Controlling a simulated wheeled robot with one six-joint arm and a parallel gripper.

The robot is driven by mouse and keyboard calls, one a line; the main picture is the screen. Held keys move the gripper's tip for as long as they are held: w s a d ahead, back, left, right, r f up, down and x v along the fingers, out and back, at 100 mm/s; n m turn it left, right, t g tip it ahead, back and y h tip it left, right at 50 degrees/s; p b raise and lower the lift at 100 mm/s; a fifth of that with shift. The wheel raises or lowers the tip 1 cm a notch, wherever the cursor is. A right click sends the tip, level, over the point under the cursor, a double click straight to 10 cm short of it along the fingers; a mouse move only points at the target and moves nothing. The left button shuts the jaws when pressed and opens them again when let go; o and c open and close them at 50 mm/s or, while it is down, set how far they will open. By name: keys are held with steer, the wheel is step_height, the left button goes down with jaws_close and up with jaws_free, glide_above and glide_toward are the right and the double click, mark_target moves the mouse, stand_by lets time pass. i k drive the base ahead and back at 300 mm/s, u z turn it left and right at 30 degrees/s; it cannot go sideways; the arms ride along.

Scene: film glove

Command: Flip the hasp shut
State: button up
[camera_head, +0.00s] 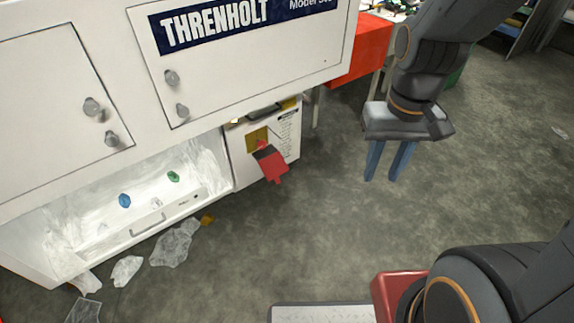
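A white cabinet marked THRENHOLT has a small white panel (280,139) at the right end of its open lower bay. A yellow plate (255,137) sits on that panel, with a red piece (271,163) at its lower right that hangs tilted outward. These look like the hasp parts, but which is the hasp and how it hinges is too small to tell. My gripper (381,178) is to the right of the panel, fingers pointing down. Its two blue fingers are apart with nothing between them, and it touches nothing that I can see.
A dark handle-like part (264,111) sits above the yellow plate, under the cabinet's overhang. The open bay (150,232) holds clear film and small coloured lumps. Crumpled film (175,243) lies on the floor. A red bin or box (362,50) stands behind. Floor between gripper and panel is clear.

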mark_target(273, 166)
steer(key=z, duration=1.4)
steer(key=k, duration=0.55)
steer(key=u, duration=1.6)
